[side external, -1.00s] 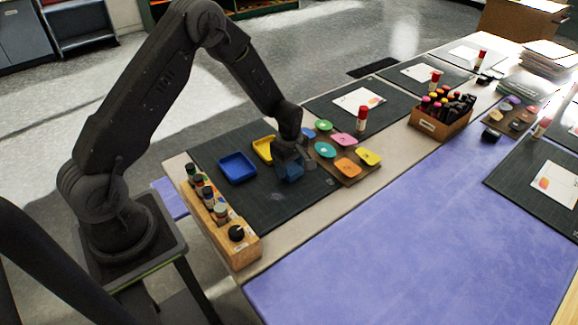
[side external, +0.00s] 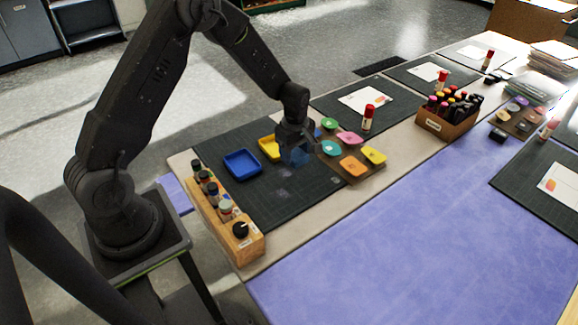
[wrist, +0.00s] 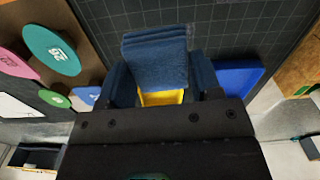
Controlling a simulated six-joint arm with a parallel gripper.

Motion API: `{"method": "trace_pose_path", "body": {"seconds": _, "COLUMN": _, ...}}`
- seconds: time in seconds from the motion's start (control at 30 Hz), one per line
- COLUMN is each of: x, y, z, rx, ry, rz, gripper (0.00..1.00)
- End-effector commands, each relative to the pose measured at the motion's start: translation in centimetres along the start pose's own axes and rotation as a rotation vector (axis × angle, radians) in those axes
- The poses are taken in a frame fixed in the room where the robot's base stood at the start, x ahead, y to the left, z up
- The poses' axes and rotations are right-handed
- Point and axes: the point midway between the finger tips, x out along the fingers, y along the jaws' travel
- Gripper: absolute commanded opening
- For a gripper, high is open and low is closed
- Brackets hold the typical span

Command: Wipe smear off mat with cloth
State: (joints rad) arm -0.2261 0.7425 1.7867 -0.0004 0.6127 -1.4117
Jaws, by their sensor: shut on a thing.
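The dark cutting mat (side external: 318,190) lies on the table, and it also shows in the wrist view (wrist: 240,28). A faint pale smear (side external: 284,172) marks the mat just in front of the cloth. My gripper (side external: 295,142) is shut on a folded blue cloth (side external: 298,158), between the yellow tray and the coloured lids. In the wrist view my gripper (wrist: 163,82) has a finger on each side of the cloth (wrist: 155,58). I cannot tell whether the cloth touches the mat; its underside is hidden.
A blue tray (side external: 242,165) and a yellow tray (side external: 268,148) stand left of the cloth. A brown board with several coloured lids (side external: 352,166) is close on the right. A wooden rack of bottles (side external: 240,250) lines the mat's left edge.

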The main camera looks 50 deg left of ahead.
Motion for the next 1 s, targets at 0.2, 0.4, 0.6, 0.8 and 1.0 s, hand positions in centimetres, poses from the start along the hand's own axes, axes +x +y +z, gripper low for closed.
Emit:
{"method": "trace_pose_path", "body": {"seconds": 0.2, "x": 0.0, "y": -2.0, "z": 0.6, "rx": 0.001, "ry": 0.0, "rz": -0.002, "gripper": 0.36}}
{"method": "trace_pose_path", "body": {"seconds": 0.4, "x": 0.0, "y": -6.9, "z": 1.8, "rx": 0.0, "ry": 0.0, "rz": -0.001, "gripper": 0.36}}
{"method": "trace_pose_path", "body": {"seconds": 0.6, "x": 0.0, "y": -10.4, "z": 2.6, "rx": 0.0, "ry": 0.0, "rz": -0.001, "gripper": 0.36}}
{"method": "trace_pose_path", "body": {"seconds": 0.8, "x": 1.0, "y": -11.0, "z": 2.7, "rx": 0.0, "ry": 0.0, "rz": -0.003, "gripper": 0.36}}
{"method": "trace_pose_path", "body": {"seconds": 1.0, "x": 2.7, "y": -10.9, "z": 2.7, "rx": 0.0, "ry": 0.0, "rz": -0.002, "gripper": 0.36}}
